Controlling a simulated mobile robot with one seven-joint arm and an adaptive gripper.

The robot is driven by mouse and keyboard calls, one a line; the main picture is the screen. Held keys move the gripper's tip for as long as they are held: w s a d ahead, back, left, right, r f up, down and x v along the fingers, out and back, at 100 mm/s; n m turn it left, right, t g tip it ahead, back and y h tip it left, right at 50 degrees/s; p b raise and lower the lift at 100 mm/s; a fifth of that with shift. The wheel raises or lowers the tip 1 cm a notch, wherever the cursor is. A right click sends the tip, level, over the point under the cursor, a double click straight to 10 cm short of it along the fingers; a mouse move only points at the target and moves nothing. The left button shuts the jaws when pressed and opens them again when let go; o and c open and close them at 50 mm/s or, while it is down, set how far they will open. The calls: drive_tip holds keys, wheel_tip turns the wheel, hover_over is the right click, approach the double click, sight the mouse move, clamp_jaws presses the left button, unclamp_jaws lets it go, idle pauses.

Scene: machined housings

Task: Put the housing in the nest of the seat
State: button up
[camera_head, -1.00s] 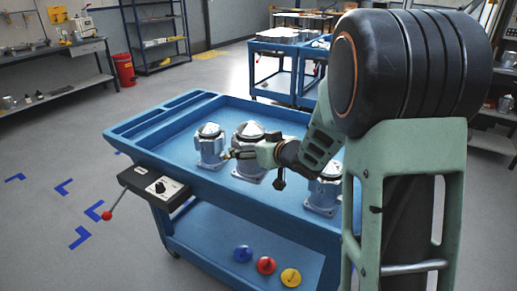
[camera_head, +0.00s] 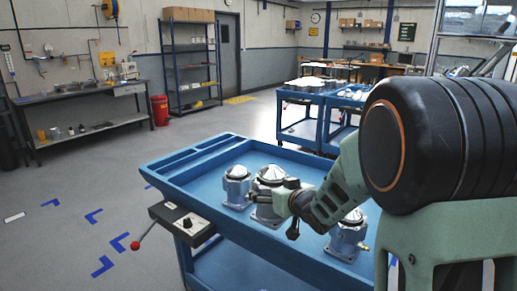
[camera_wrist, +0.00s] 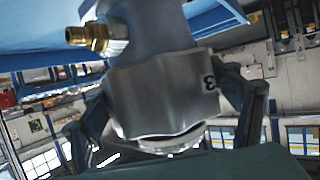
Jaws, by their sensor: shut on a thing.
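Several grey metal housings stand on the blue cart (camera_head: 205,190) in the head view: a left one (camera_head: 237,187), a middle one (camera_head: 271,175) with a pale domed top, and a right one (camera_head: 348,236) partly behind my arm. My gripper (camera_head: 268,194) is at the middle housing's side and covers part of it. In the wrist view, my gripper (camera_wrist: 165,115) is shut around a grey housing (camera_wrist: 165,90) marked "3", with a brass fitting (camera_wrist: 88,36). The housing looks upright on or just above the cart top. I cannot make out a seat or nest.
A control box (camera_head: 183,222) with a red-knobbed lever sticks out from the cart's near left edge. The cart's left end is clear. Other blue carts (camera_head: 302,110) stand behind. A red bin (camera_head: 160,110) and shelving (camera_head: 190,60) are farther back.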

drive_tip(key=s+d+m+h, duration=0.4)
drive_tip(key=s+d, duration=0.1)
drive_tip(key=d, duration=0.3)
wheel_tip(320, 180, up, 17)
drive_tip(key=p, duration=1.7)
wheel_tip(320, 180, down, 6)
drive_tip(key=shift+s+t, duration=0.3)
drive_tip(key=shift+s, duration=0.15)
